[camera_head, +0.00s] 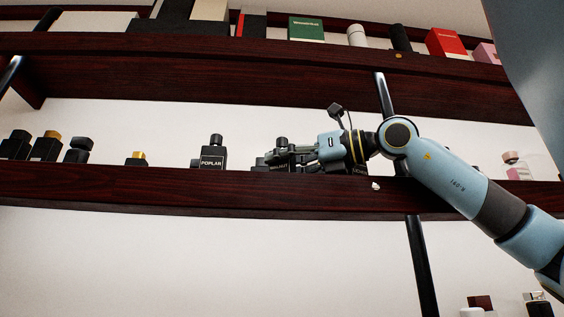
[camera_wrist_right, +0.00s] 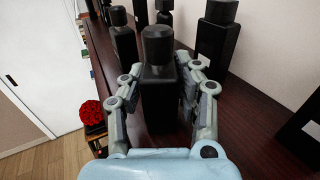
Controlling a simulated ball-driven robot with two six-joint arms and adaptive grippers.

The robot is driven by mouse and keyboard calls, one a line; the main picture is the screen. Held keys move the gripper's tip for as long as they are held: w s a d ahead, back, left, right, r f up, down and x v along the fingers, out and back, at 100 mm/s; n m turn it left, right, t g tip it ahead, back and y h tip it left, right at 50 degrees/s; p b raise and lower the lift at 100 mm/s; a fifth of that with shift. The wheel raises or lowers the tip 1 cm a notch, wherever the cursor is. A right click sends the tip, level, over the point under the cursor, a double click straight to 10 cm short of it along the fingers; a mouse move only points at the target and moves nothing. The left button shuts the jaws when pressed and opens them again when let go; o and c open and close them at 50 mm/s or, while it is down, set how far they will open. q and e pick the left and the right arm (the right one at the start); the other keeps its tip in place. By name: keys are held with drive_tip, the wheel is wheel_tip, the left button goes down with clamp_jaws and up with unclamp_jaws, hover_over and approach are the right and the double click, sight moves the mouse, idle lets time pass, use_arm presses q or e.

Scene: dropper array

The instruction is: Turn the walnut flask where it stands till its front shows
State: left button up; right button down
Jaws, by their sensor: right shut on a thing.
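The walnut flask (camera_head: 282,141) is a dark bottle with a black cap, standing on the middle shelf. Part of a pale label that seems to read WALNUT shows low on it under my fingers in the head view; the rest is hidden. In the right wrist view the flask (camera_wrist_right: 158,95) stands upright between the two fingers, its dark, plain side toward that camera. My right gripper (camera_head: 278,155) reaches in from the right and is shut on the flask's body. My left gripper is not in view.
The POPLAR flask (camera_head: 212,154) stands left of the walnut flask. Another labelled dark flask (camera_head: 359,170) is mostly hidden under my right wrist. In the wrist view, dark bottles (camera_wrist_right: 216,40) stand close beyond. The shelf edge (camera_head: 150,190) runs along the front.

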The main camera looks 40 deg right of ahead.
drive_tip(key=c, duration=0.9)
unclamp_jaws()
